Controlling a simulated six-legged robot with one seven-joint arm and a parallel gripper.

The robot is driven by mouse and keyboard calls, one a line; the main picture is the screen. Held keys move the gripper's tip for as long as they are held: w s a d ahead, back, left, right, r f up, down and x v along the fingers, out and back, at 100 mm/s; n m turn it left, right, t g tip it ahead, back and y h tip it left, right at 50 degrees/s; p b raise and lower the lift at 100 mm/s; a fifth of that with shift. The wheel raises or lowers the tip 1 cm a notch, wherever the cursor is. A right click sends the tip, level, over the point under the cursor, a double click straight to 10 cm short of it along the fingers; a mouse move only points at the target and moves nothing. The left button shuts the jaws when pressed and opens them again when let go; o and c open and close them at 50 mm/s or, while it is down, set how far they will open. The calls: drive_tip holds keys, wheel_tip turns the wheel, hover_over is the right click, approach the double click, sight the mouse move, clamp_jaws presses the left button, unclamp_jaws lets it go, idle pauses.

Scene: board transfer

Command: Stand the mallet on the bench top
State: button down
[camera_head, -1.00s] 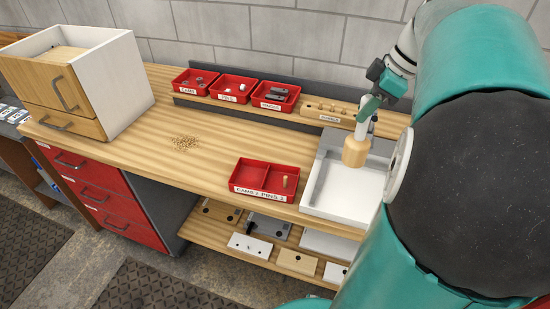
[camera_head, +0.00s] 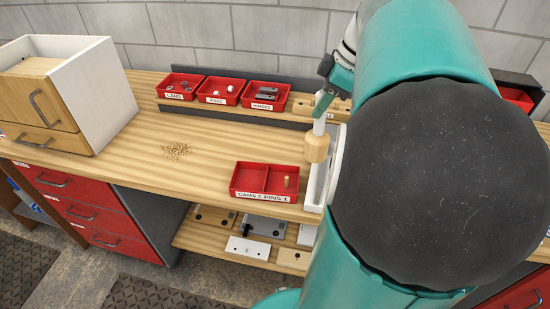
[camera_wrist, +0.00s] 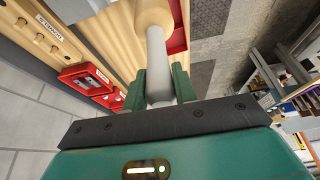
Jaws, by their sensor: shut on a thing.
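My gripper (camera_head: 322,105) is shut on the mallet's pale handle (camera_head: 319,127). The mallet hangs nearly upright with its wooden head (camera_head: 316,149) down. In the head view it shows in front of the white tray's left part, right of the red two-compartment tray (camera_head: 240,183). The gap between the head and what lies beneath is unclear. In the wrist view, the handle (camera_wrist: 157,60) runs between my fingers and the head (camera_wrist: 152,14) is at the top edge. The wooden bench top (camera_head: 215,130) is bare across its middle.
A small pile of wood bits (camera_head: 176,150) lies on the bench. A drawer cabinet (camera_head: 105,90) stands at the left. Several red bins (camera_head: 220,98) line the back shelf. The white tray (camera_head: 313,190) is mostly hidden by my arm. One peg stands in the red tray's right compartment.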

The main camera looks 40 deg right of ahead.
drive_tip(key=shift+w+a, duration=0.1)
drive_tip(key=shift+w, duration=0.05)
drive_tip(key=w+d+f, duration=0.2)
drive_tip(key=w+f, duration=1.1)
drive_tip(key=shift+w+d, duration=0.2)
drive_tip(key=shift+w, duration=0.2)
drive_tip(key=shift+f, duration=0.1)
drive_tip(key=c, duration=1.1)
unclamp_jaws()
